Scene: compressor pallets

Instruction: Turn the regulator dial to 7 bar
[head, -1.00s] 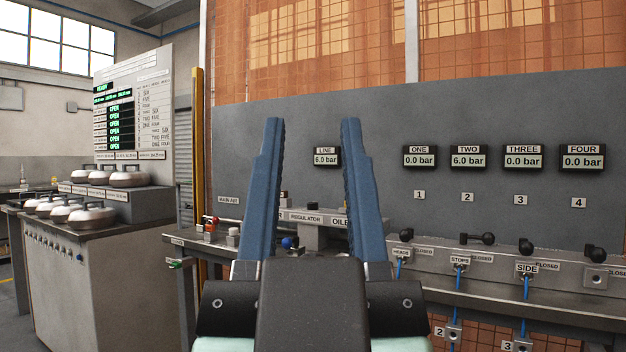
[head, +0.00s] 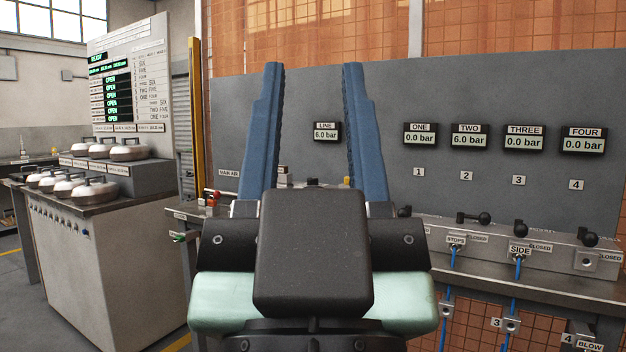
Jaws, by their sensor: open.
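My gripper (head: 314,68) is in the middle of the head view, its two blue fingers pointing up and wide apart, with nothing between them. The regulator dial is hidden behind my gripper body; its "REGULATOR" label does not show now. The LINE display (head: 326,132) on the grey panel shows between the fingers and reads 6.0 bar.
Displays ONE (head: 420,134) and TWO (head: 469,136) read 0.0 and 6.0 bar; THREE and FOUR read 0.0. A bench (head: 545,283) with black-handled valves and blue hoses runs along the right. A cabinet (head: 107,265) with round metal lidded pots stands left.

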